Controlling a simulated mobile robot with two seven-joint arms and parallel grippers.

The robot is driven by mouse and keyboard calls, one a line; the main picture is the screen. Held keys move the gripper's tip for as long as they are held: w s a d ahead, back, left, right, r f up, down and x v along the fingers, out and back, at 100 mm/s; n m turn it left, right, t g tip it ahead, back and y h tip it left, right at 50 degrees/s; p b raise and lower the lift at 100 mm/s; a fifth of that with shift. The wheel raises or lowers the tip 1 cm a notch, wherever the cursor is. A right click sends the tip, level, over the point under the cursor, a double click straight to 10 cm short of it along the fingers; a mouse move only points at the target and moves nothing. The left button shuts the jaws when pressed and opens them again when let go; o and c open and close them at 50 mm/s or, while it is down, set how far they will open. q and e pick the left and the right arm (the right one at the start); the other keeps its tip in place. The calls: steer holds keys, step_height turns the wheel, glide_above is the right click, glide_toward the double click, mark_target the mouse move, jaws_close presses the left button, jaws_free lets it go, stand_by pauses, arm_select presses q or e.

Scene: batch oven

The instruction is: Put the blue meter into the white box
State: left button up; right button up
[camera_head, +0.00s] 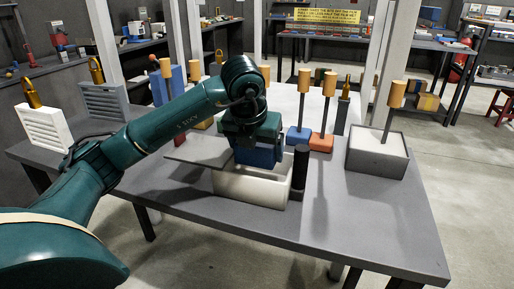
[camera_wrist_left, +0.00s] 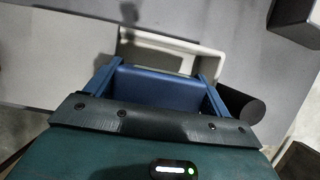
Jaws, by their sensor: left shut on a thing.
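The white box (camera_head: 240,190) stands on the grey table, near the front middle, and its pale rim shows in the wrist view (camera_wrist_left: 205,54). My left gripper (camera_head: 257,150) points down over the box and is shut on the blue meter (camera_head: 258,156). The meter also shows between the fingers in the wrist view (camera_wrist_left: 157,90). It is at or just above the box's opening; how far it reaches inside is hidden by the gripper and the front wall. My right gripper is not in view.
A black cylinder (camera_head: 300,172) stands close to the box's right side. A grey box (camera_head: 376,155) with an orange-topped post is at the right. Blue (camera_head: 298,136) and orange (camera_head: 321,143) blocks with posts stand behind. The front right table (camera_head: 370,225) is clear.

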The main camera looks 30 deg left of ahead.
arm_select(q)
steer(key=shift+f+b, duration=0.7)
steer(key=shift+f, duration=0.25)
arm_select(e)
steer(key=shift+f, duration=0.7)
arm_select(q)
steer(key=o, duration=1)
steer(key=shift+c, duration=0.2)
steer(key=shift+s, duration=0.1)
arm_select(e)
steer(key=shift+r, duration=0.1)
arm_select(q)
steer(key=p+v, duration=0.2)
steer(key=v, duration=1.1)
steer(key=shift+r, duration=0.25)
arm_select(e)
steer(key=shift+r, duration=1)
